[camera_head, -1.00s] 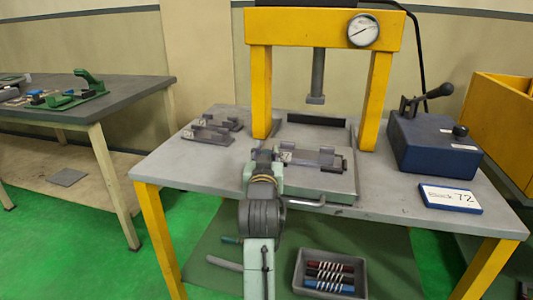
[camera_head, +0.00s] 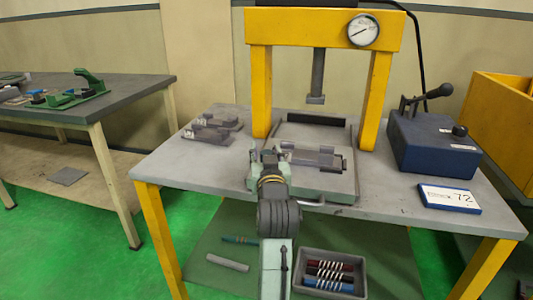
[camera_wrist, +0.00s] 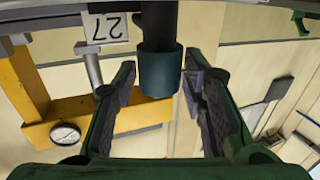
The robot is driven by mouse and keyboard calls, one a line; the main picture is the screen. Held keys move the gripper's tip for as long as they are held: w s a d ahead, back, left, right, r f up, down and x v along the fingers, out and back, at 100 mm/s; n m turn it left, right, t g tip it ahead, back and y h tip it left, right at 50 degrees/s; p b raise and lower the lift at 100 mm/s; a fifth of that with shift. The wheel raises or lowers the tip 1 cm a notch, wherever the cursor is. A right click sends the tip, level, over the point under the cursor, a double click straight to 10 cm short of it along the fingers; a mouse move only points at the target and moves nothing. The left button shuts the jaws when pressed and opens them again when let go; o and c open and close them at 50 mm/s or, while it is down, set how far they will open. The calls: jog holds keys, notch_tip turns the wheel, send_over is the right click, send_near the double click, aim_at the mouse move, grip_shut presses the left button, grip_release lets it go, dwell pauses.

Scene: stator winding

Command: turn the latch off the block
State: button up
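The grey block (camera_head: 313,156) sits on a pale green base plate (camera_head: 325,183) on the table under the press. My gripper (camera_head: 271,157) is at the left side of this block in the head view, and its fingers are hard to make out there. In the wrist view, which is upside down, my gripper (camera_wrist: 160,62) is open. A dark upright rod with a teal end (camera_wrist: 160,72), perhaps the latch's handle, stands between its fingers. The right finger is very close to it; I cannot tell whether it touches. The latch's pivot is hidden.
The yellow press (camera_head: 262,90) stands behind the block, its ram (camera_head: 318,75) above. Similar grey parts (camera_head: 208,130) lie at the left. A blue box with a lever (camera_head: 430,145) and a number card (camera_head: 450,197) are at the right. A bin (camera_head: 332,262) of coloured parts is below.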

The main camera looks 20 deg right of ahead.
jog(key=shift+o, duration=0.8)
jog(key=shift+s, duration=0.1)
jog(key=v, duration=0.7)
jog(key=shift+s, duration=0.15)
